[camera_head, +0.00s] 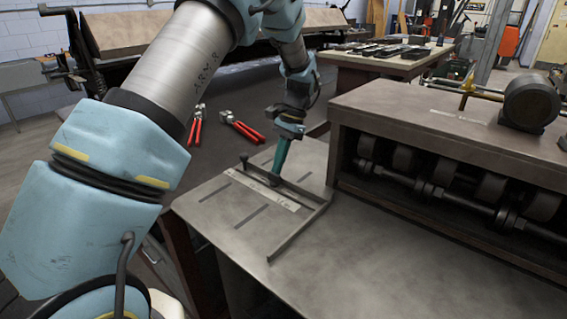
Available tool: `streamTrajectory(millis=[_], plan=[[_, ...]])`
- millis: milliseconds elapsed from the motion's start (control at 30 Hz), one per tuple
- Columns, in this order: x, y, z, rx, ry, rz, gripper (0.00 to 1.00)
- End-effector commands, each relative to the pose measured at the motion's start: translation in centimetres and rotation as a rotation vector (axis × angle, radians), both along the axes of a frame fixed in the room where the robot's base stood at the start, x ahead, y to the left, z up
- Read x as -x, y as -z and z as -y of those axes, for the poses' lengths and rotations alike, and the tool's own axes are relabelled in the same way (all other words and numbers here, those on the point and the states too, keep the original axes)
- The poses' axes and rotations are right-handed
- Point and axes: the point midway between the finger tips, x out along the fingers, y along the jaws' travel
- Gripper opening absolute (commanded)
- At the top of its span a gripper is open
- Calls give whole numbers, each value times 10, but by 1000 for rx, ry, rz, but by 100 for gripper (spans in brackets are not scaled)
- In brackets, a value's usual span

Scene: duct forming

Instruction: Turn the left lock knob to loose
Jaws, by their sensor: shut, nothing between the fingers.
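A guide with a slotted plate and a flat bar (296,242) lies on the grey metal table of the forming machine. A small dark knob (244,157) stands at the left end of the guide's cross bar, uncovered. My gripper (276,171) points down over the cross bar, to the right of that knob and apart from it. Its teal fingers are shut and look empty. The fingertips are at or just above the bar; I cannot tell whether they touch it. The knob's turned position is too small to read.
The forming machine (440,140) with its rollers rises right of the guide. A light scale strip (262,190) lies along the guide. Two red-handled tools (240,127) lie on a dark surface behind. The table's front right is clear.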

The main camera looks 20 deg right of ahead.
Motion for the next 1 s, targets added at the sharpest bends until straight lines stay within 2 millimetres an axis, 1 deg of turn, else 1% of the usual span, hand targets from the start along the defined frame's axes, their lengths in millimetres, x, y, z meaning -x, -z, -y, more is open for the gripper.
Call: streamTrajectory(millis=[33, 100, 900, 1000], plan=[[0, 0, -4, -9, -31, -5, 0], [0, 1, -5, -10, -56, -5, 0], [-2, 3, -11, -18, -52, -8, 0], [-2, 0, -11, -18, -52, -8, 0]])
